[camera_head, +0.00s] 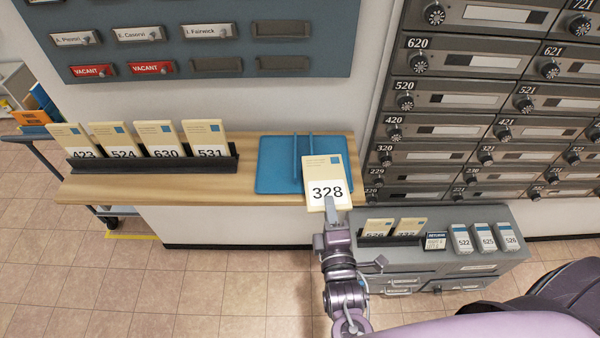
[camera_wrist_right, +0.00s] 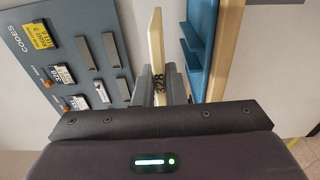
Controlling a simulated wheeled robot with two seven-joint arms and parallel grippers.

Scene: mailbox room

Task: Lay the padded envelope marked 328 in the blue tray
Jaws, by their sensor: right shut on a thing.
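The padded envelope marked 328 (camera_head: 324,180) is cream with a white number panel and a small blue square. My right gripper (camera_head: 331,207) is shut on its lower edge and holds it upright. In the head view the envelope overlaps the right part of the blue tray (camera_head: 275,172), which lies on the wooden shelf and has thin blue dividers. In the right wrist view the envelope (camera_wrist_right: 155,50) stands edge-on between the fingers (camera_wrist_right: 160,90), with the blue tray (camera_wrist_right: 203,40) to its right and a gap between them. My left gripper is not in view.
A black rack (camera_head: 150,162) with several numbered envelopes stands left of the tray on the wooden shelf (camera_head: 120,188). A grey cabinet (camera_head: 480,258) with more envelopes and small boxes stands at lower right. Numbered mailboxes (camera_head: 470,100) fill the right wall.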

